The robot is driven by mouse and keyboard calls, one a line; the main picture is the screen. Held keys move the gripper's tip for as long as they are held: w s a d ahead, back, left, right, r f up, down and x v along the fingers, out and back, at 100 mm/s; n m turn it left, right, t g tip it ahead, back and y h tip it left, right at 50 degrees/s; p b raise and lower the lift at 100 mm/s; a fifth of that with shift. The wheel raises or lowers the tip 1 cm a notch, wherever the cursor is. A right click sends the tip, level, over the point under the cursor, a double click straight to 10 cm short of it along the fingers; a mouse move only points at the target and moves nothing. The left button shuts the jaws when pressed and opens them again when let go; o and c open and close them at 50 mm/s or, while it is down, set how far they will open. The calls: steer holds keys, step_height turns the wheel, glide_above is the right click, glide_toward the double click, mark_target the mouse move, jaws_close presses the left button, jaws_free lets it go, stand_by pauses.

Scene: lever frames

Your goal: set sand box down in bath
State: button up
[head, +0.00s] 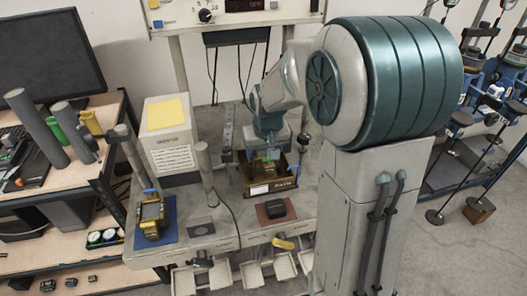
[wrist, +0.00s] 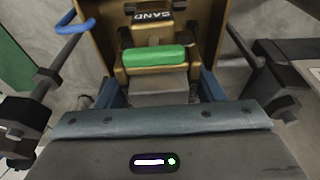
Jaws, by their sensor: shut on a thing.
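The sand box (wrist: 152,17), a gold-brown box lettered SAND with a green bar (wrist: 153,55), is at the top of the wrist view. My gripper (wrist: 158,86) is shut on its near part, with a blue finger on each side. In the head view my gripper (head: 267,150) points down over a dark brown tray with a white label and lettering, which looks like the bath (head: 284,186). The sand box is mostly hidden there by my gripper. I cannot tell whether it touches the bath floor.
A yellow and black device (head: 152,216) stands on a blue mat to the left. A grey post (head: 205,170) and a white box (head: 170,135) stand left of the tray.

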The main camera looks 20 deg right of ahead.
steer(key=shift+s+b+x, duration=0.2)
steer(key=shift+b+x, duration=0.5)
steer(key=shift+x, duration=0.1)
steer(key=shift+s+b+x, duration=0.2)
steer(key=shift+b+x, duration=0.5)
steer(key=shift+x, duration=0.15)
steer(key=shift+s+f, duration=0.1)
steer(key=shift+f, duration=0.15)
steer(key=shift+s+f, duration=0.1)
steer(key=shift+f, duration=0.1)
